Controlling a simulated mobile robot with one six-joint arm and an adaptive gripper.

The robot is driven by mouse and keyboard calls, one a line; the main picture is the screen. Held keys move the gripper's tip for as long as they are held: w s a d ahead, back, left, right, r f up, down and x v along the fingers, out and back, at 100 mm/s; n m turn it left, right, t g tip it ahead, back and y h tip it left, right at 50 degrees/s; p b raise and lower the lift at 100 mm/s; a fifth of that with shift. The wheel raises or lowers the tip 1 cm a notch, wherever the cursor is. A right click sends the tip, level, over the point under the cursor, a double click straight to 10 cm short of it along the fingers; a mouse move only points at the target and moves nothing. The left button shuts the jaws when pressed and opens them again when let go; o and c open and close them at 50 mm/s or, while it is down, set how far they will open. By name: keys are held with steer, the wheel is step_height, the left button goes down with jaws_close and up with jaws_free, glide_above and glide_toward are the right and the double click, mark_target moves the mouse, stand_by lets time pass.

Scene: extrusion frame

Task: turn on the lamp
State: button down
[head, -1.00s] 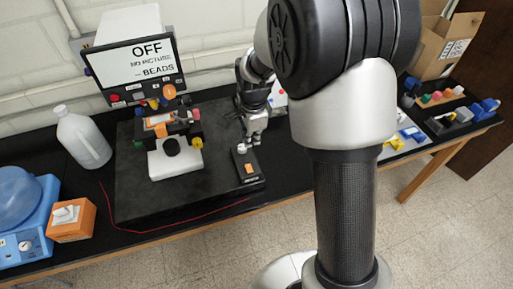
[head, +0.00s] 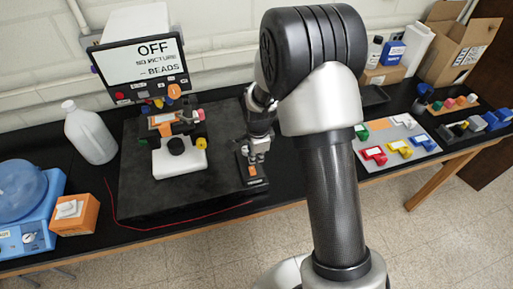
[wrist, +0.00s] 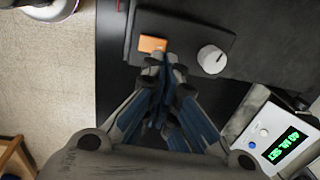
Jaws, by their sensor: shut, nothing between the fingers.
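A small black control box (head: 254,182) lies on the dark slab. It has an orange switch (head: 252,169), and in the wrist view it shows the orange switch (wrist: 152,44) at left and a white knob (wrist: 212,60) with a dark mark at right. My gripper (head: 256,157) is over the box in the head view. In the wrist view my gripper (wrist: 163,64) is shut and empty, its fingertips just beside the orange switch. I cannot tell whether they touch it. The screen (head: 150,58) reads "OFF", "NO PICTURE" and "BEADS".
A microscope-like device (head: 178,160) stands on the slab (head: 140,200) left of the box. A white jug (head: 90,135), a blue machine (head: 25,215) and an orange box (head: 75,215) are at left. A device with a green display (wrist: 285,145) is at the wrist view's right.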

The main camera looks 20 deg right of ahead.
mark_target(255, 168)
steer(key=shift+w+f, duration=0.15)
steer(key=shift+f, duration=0.75)
steer(key=shift+w+f, duration=0.1)
steer(key=shift+f, duration=0.8)
steer(key=shift+f, duration=0.1)
steer(key=shift+w+f+b, duration=0.15)
steer(key=shift+f+b, duration=0.25)
steer(key=shift+b, duration=0.3)
steer(key=shift+r, duration=0.1)
